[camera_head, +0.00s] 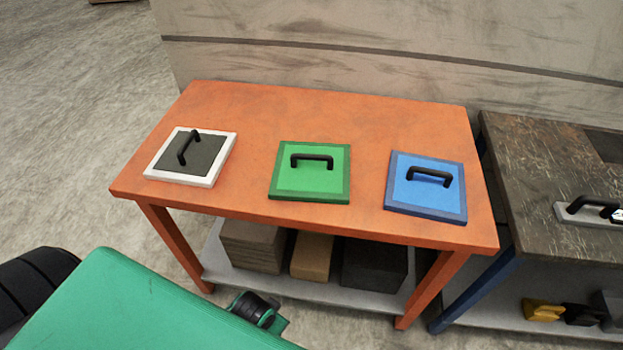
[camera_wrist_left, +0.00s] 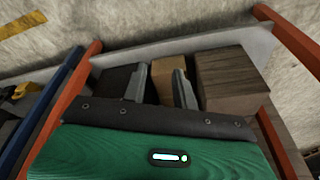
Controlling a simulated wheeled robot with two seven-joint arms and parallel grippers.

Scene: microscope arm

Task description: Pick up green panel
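The green panel (camera_head: 310,172) is a flat square with a darker green border and a black bar handle (camera_head: 312,158) on top. It lies flat at the middle front of the orange table (camera_head: 300,110) in the head view. My left gripper (camera_wrist_left: 160,88) shows only in the left wrist view. Its two grey fingers are apart with nothing held between them, and the lower shelf with its blocks is behind them. The green panel is not in the left wrist view. My right gripper is in neither view.
A white-rimmed dark panel (camera_head: 191,156) lies left of the green one, and a blue panel (camera_head: 426,186) lies right. Several blocks, one tan (camera_head: 312,256), sit on the lower shelf. A dark worn table (camera_head: 555,190) stands at right. The table's back is clear.

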